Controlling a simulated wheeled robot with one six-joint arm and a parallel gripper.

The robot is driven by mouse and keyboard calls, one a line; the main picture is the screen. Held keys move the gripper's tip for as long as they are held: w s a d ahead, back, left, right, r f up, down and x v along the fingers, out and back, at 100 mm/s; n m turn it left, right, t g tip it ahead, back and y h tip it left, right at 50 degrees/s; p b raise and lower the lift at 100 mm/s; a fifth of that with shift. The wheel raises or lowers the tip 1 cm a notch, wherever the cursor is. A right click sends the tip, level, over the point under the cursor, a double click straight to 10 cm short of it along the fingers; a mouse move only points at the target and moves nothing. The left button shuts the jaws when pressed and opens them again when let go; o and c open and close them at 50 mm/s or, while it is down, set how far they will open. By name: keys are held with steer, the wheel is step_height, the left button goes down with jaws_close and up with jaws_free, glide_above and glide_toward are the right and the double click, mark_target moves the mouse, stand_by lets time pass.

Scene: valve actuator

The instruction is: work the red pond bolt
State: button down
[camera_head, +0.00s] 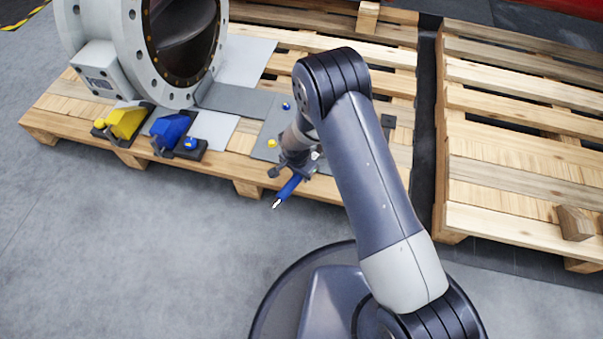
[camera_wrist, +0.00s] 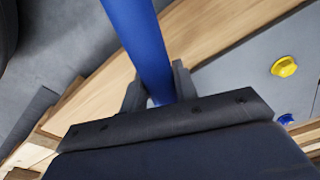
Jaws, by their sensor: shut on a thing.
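My gripper (camera_head: 296,170) is shut on a blue rod (camera_head: 287,189), which sticks out toward the lower left and ends in a pale tip. The gripper is over the front edge of the near pallet. In the wrist view the blue rod (camera_wrist: 140,42) stands between the two dark fingers of my gripper (camera_wrist: 157,88). A grey plate (camera_head: 262,152) beside the gripper bears a yellow knob (camera_head: 272,143) and a blue knob (camera_head: 286,105).
A large flanged valve (camera_head: 133,55) stands on the left pallet (camera_head: 225,167). In front of it are a yellow block (camera_head: 125,122), a blue block (camera_head: 171,127) and another blue knob (camera_head: 191,143). A second pallet (camera_head: 510,150) lies right. The left floor is clear.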

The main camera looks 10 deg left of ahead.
steer(key=shift+w+a+m, duration=0.3)
steer(key=shift+a+m, duration=0.2)
steer(key=shift+m, duration=0.05)
steer(key=shift+w+a+m, duration=0.3)
steer(key=shift+a+m, duration=0.2)
steer(key=shift+m, duration=0.05)
steer(key=shift+w+a, duration=0.1)
steer(key=shift+a, duration=0.05)
steer(key=shift+w+a+m, duration=0.65)
steer(key=shift+a+m, duration=0.1)
steer(key=shift+m, duration=0.25)
steer(key=shift+w+a+m, duration=0.2)
steer(key=shift+w+m, duration=0.05)
steer(key=shift+m, duration=0.05)
steer(key=shift+r, duration=0.15)
